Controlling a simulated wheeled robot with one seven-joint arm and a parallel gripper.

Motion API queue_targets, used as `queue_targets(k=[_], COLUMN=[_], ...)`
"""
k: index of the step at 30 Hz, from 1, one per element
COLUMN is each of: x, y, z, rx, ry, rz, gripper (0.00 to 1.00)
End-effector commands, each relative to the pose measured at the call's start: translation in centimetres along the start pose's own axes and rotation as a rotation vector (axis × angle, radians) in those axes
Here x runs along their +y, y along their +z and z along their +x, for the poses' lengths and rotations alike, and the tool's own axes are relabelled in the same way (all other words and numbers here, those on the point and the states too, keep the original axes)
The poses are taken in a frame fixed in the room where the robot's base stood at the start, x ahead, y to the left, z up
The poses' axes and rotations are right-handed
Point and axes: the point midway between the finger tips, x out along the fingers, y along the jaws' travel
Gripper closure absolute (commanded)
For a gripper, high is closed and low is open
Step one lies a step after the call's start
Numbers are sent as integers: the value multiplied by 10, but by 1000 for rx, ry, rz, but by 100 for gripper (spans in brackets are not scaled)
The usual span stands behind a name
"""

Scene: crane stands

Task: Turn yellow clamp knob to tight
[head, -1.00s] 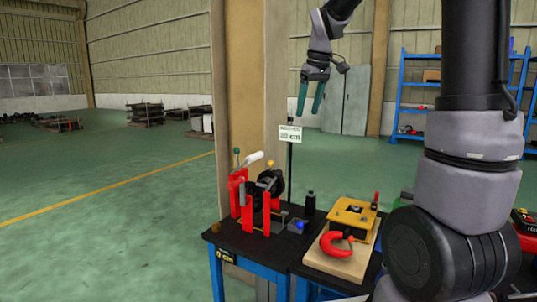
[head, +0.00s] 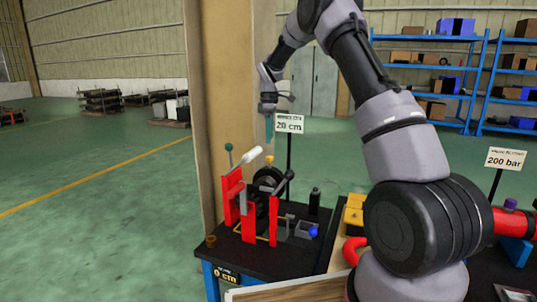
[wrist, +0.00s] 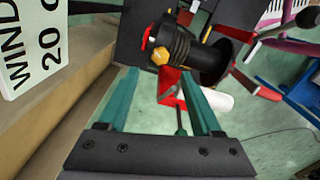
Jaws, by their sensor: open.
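The yellow clamp knob (head: 269,160) sits on top of the black winch drum (head: 266,182) on the crane stand. In the wrist view the knob (wrist: 159,57) is a small yellow hexagonal head beside the dark drum (wrist: 182,45). My gripper (head: 269,130) hangs above the knob, fingers pointing down. In the wrist view its two teal fingers (wrist: 158,74) are apart, with the knob showing beyond and between their tips. Nothing is held. I cannot tell the exact gap, and no contact is visible. The knob's tight or loose setting cannot be read.
A sign reading 20 cm (head: 289,123) on a black post stands close beside my gripper. Red uprights (head: 248,212), a white handle (head: 252,155) and a green-knobbed lever (head: 229,148) rise near the drum. A black bottle (head: 314,201) stands to the right.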

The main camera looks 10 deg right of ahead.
Motion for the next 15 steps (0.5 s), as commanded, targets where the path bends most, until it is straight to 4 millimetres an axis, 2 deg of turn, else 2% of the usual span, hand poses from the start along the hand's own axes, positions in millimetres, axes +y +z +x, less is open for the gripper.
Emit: queue_targets(k=[3,9,15], x=[-1,-1,0], y=[0,0,0], z=[25,60,78], rx=[-2,-1,0], ry=[-4,-1,0], rz=[-1,0,1], gripper=[34,34,34])
